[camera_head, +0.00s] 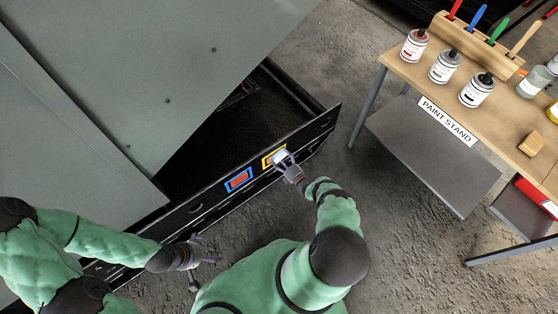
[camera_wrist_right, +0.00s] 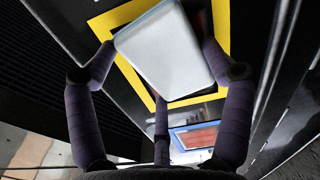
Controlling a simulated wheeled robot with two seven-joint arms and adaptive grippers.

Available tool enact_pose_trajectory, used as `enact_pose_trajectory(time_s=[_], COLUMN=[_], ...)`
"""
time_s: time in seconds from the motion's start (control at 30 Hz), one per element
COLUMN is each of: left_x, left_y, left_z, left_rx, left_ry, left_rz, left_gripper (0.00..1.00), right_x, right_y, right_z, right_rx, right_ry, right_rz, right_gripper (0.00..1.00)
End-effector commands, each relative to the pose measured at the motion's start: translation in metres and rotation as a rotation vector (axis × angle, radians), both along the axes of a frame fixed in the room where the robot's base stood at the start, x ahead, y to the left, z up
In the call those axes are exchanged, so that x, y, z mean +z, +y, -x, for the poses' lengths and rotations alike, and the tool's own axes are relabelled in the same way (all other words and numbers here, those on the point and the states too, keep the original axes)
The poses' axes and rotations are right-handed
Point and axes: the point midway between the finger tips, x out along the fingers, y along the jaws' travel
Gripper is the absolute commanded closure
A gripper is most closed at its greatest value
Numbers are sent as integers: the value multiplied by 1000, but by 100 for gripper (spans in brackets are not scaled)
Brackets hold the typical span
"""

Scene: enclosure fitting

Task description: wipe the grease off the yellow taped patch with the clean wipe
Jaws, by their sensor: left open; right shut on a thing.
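The yellow taped patch (camera_head: 266,160) is on the black side panel of the enclosure in the head view. In the right wrist view its yellow tape frame (camera_wrist_right: 221,30) surrounds a dark area that is largely hidden. My right gripper (camera_head: 283,160) is shut on the clean wipe (camera_wrist_right: 166,50), a pale, block-like pad held over the patch. I cannot tell whether the wipe touches the surface. The grease is hidden or too small to make out. My left gripper (camera_head: 207,263) is open and empty, near the lower left part of the panel.
A blue taped patch (camera_head: 239,180) with a red centre sits just left of the yellow one; it also shows in the right wrist view (camera_wrist_right: 198,137). The paint stand (camera_head: 420,75) holds several cans and brushes at the right. Large grey panels (camera_head: 130,70) rise at the left. Concrete floor lies between.

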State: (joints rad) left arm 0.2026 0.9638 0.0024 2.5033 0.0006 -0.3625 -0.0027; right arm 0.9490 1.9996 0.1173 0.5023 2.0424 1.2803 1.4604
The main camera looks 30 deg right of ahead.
Motion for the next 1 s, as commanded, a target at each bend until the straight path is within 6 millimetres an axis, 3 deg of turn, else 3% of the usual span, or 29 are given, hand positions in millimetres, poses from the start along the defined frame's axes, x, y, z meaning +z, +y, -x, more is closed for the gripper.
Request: enact_pose_trajectory(time_s=[1.0], left_x=[1], left_y=[0], left_z=[0], left_rx=[0], left_ry=[0], left_rz=[0], left_gripper=[0], right_x=[0], right_y=[59], right_z=[3], right_rx=[6], right_ry=[0], right_rz=[-3], right_gripper=[42])
